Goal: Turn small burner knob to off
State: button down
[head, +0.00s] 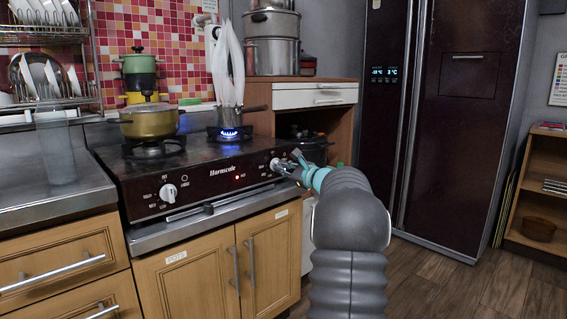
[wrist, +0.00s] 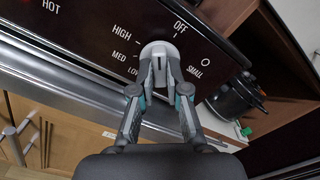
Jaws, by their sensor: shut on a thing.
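The small burner knob (wrist: 159,54) is white and round on the dark stove front (wrist: 105,30) in the wrist view. OFF is printed above it, HIGH, MED and LOW on its left, and SMALL on its right. My gripper (wrist: 159,76) has its two fingers on either side of the knob's grip and is shut on it. In the head view my gripper (head: 283,166) reaches the right end of the stove front and partly covers the knob. The right burner (head: 229,133) shows a blue flame. Exactly where the knob points is hard to tell.
Another white knob (head: 169,192) sits on the left of the stove front. A yellow pot (head: 149,123) stands on the left burner. A handle bar (head: 215,205) runs below the panel. A dark pot (wrist: 236,96) sits on a shelf at right.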

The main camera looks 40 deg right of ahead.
jog(key=shift+m+p, duration=2.7)
jog(key=shift+m, duration=0.8)
jog(key=c, duration=1.2)
grip_release()
jog(key=shift+o, duration=0.2)
jog(key=shift+s, duration=0.1)
jog(key=s, duration=1.1)
jog(key=shift+s+d, duration=0.4)
